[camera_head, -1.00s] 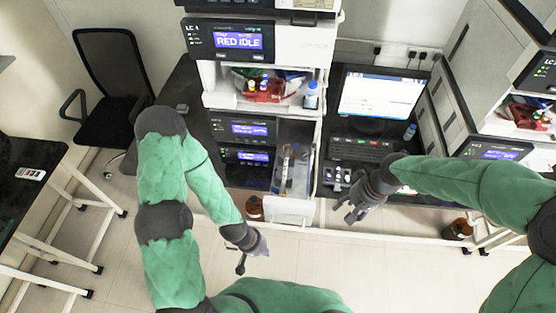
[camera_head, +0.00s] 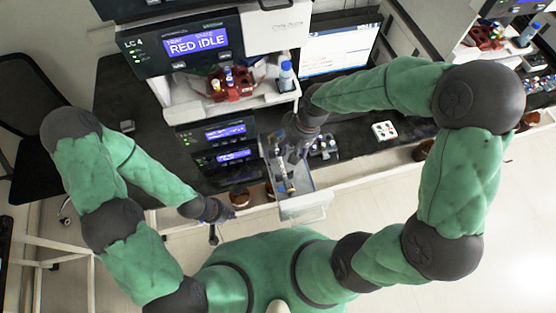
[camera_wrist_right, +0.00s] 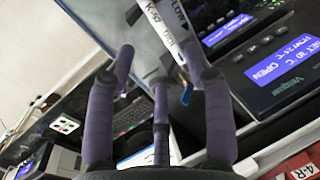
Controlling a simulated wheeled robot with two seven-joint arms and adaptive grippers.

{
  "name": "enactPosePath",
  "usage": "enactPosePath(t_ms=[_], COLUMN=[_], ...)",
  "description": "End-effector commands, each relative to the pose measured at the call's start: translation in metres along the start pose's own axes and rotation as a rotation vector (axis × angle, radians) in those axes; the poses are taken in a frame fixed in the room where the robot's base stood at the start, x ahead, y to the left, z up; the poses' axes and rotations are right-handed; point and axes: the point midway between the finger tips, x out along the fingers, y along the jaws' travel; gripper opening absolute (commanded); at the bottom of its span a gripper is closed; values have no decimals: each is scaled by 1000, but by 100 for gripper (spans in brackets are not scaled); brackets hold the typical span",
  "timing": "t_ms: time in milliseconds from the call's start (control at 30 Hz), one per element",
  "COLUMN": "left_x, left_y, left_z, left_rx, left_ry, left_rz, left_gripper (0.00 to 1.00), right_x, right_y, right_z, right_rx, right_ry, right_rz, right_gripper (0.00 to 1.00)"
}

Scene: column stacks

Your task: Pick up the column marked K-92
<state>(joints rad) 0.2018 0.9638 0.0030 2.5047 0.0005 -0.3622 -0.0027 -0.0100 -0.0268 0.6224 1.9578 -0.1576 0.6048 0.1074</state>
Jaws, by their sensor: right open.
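An open column compartment (camera_head: 304,203) juts from the instrument stack in the head view, with slim columns (camera_head: 281,180) inside. Their labels are too small to read there. In the right wrist view, a pale column (camera_wrist_right: 156,18) with dark lettering shows at the top, just beyond the fingertips; the lettering is not clear enough to confirm K-92. My right gripper (camera_head: 297,148) is over the compartment; its spread fingers show in the right wrist view (camera_wrist_right: 160,62), open, with nothing clearly held. My left gripper (camera_head: 220,213) hangs lower left of the compartment, apart from it; its fingers are unclear.
Above stands the LC 4 module with a RED IDLE display (camera_head: 197,42). A blue-capped bottle (camera_head: 286,75) and red tray (camera_head: 235,85) sit on its shelf. A monitor (camera_head: 340,48) is behind my right arm. Brown bottles (camera_head: 240,196) stand below the stack. An OPEN display (camera_wrist_right: 283,64) is close right.

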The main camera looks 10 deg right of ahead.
Motion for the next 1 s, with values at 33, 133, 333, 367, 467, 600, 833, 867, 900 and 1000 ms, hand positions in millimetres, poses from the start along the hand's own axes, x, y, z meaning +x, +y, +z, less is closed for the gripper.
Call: enactPosePath(t_ms=[33,133,333,367,467,600,833,867,900,1000], left_x=[1,1,0,0,0,0,0,0,0,0], left_y=[0,0,0,0,0,0,0,0,0,0], left_z=[0,-1,-1,-1,-1,-1,-1,-1,-1,-1], left_rx=[0,-1,-1,-1,-1,-1,-1,-1,-1,-1], left_ry=[1,2,2,2,2,2,2,2,2,2], left_rz=[0,0,0,0,0,0,0,0,0,0], left_gripper=[0,0,0,0,0,0,0,0,0,0], right_x=[8,17,29,33,48,66,73,73,73,73], right_y=[0,0,1,1,2,2,2,2,2,2], right_z=[0,0,-1,-1,-3,-4,-4,-4,-4,-4], right_rx=[0,0,1,1,1,1,0,0,0,0], right_ry=[-2,-1,-2,-3,-3,-3,1,1,1,1], right_rz=[0,-1,-1,-1,-1,-1,-1,-1,-1,-2], right_gripper=[52,52,52,52,52,52,52,52,52,38])
